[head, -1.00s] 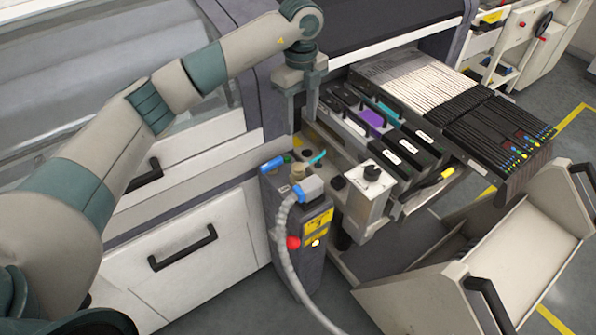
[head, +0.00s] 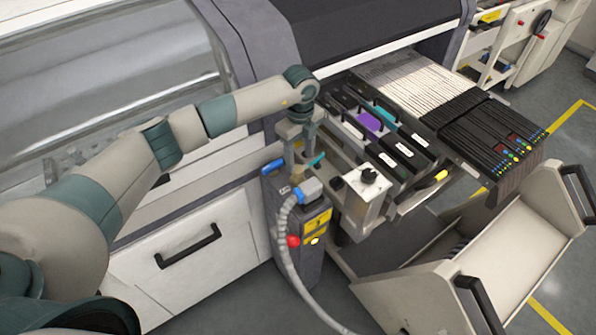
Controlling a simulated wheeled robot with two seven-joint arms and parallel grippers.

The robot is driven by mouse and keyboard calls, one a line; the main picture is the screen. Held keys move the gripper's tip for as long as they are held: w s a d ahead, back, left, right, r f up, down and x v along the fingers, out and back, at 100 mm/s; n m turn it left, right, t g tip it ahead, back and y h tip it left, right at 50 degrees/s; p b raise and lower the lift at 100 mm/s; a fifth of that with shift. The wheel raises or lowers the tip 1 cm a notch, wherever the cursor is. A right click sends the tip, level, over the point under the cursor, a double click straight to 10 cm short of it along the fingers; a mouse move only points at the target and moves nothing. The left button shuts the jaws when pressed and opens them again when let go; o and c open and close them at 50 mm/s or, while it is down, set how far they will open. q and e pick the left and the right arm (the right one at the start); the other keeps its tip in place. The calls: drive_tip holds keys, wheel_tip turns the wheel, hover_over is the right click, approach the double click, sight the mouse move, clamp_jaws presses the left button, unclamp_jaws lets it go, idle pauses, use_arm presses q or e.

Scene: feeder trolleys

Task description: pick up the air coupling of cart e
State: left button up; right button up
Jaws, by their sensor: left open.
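The air coupling, a small tan, brass-like fitting (head: 298,172), stands on top of the dark box-shaped unit (head: 313,262) at the cart's near corner. A short teal hose (head: 317,160) shows beside it. My left gripper (head: 298,160) points down just above the coupling, open, with its fingers close around or beside its top; I cannot tell whether they touch it. The fingers partly hide the coupling. My right gripper is out of view. No label showing the cart's letter is readable.
A grey-blue plug (head: 311,189) with a ribbed hose (head: 283,232) sits just in front of the coupling. A blue handle (head: 272,167) is to its left. A white block (head: 368,188) with a black knob and the feeder bank (head: 425,95) lie to the right.

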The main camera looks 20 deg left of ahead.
sight(298, 168)
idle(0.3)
use_arm(q)
drive_tip(key=shift+s+f+p, duration=0.15)
drive_tip(key=shift+f+p, duration=0.35)
drive_tip(key=shift+p, duration=0.15)
drive_tip(key=f, duration=0.1)
drive_tip(key=f+p, duration=0.1)
drive_tip(key=f, duration=0.1)
drive_tip(key=shift+s+a+p, duration=0.1)
drive_tip(key=shift+s+p, duration=0.15)
drive_tip(key=shift+p, duration=0.15)
drive_tip(key=shift+w+f, duration=0.1)
drive_tip(key=shift+f, duration=0.5)
drive_tip(key=shift+c, duration=0.6)
clamp_jaws()
